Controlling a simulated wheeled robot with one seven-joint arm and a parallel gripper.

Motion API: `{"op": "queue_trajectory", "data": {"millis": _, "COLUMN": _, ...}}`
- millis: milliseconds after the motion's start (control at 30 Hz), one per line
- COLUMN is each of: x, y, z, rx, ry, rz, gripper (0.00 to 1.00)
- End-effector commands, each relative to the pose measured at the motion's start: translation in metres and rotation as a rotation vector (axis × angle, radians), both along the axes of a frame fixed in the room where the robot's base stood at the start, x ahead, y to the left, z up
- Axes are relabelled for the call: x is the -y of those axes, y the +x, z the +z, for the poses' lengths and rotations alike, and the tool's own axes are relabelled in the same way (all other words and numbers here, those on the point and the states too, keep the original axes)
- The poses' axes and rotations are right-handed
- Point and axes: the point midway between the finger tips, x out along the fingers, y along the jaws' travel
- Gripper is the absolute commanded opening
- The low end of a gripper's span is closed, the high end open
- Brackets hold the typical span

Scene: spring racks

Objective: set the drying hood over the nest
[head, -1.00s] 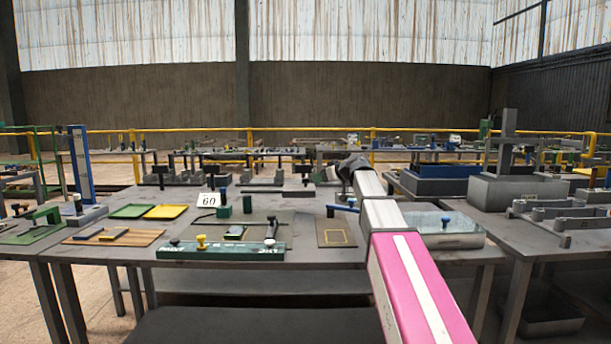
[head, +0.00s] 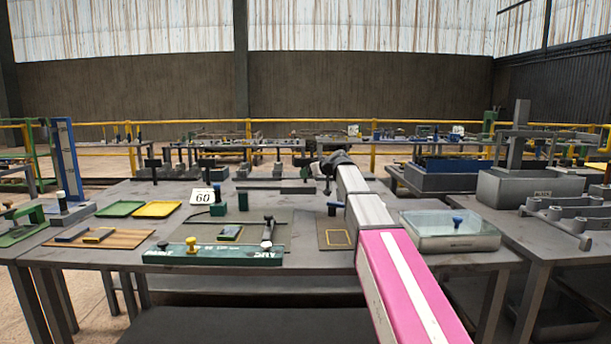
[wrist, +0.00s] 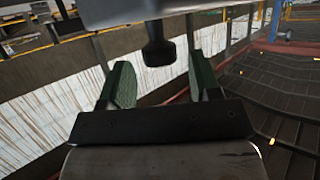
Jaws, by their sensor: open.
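A clear box-shaped cover with a blue knob (head: 455,230), seemingly the drying hood, stands at the right end of the near table. A small green-framed piece (head: 230,233) lies on a dark grey plate in the table's middle; I cannot tell whether this is the nest. A brown pad with a yellow outline (head: 337,239) lies between that plate and the hood. My gripper (head: 328,165) is above the table's far part, left of the hood and away from it. In the wrist view my gripper (wrist: 162,85) has its green-padded jaws apart, with no object clearly held.
A green board with yellow and white knobs (head: 212,256) lies along the front edge. A "60" card (head: 202,197), green tray (head: 121,209) and yellow tray (head: 157,209) are to the left. A grey block with an upright post (head: 522,188) stands on the right table.

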Motion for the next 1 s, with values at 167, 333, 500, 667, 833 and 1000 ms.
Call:
{"op": "queue_trajectory", "data": {"millis": 167, "x": -0.013, "y": 0.013, "z": -0.007, "rx": 0.000, "ry": 0.000, "rz": 0.001, "gripper": 0.57}}
{"op": "queue_trajectory", "data": {"millis": 333, "x": -0.017, "y": 0.017, "z": -0.009, "rx": 0.001, "ry": -0.001, "rz": 0.000, "gripper": 0.57}}
{"op": "queue_trajectory", "data": {"millis": 500, "x": -0.017, "y": 0.017, "z": -0.010, "rx": 0.000, "ry": 0.000, "rz": 0.000, "gripper": 0.57}}
{"op": "queue_trajectory", "data": {"millis": 667, "x": -0.017, "y": 0.017, "z": -0.010, "rx": 0.000, "ry": 0.000, "rz": 0.000, "gripper": 0.28}}
{"op": "queue_trajectory", "data": {"millis": 833, "x": -0.017, "y": 0.016, "z": -0.010, "rx": 0.000, "ry": 0.000, "rz": 0.000, "gripper": 0.00}}
{"op": "queue_trajectory", "data": {"millis": 1000, "x": -0.017, "y": 0.010, "z": -0.010, "rx": 0.000, "ry": 0.000, "rz": -0.014, "gripper": 0.00}}
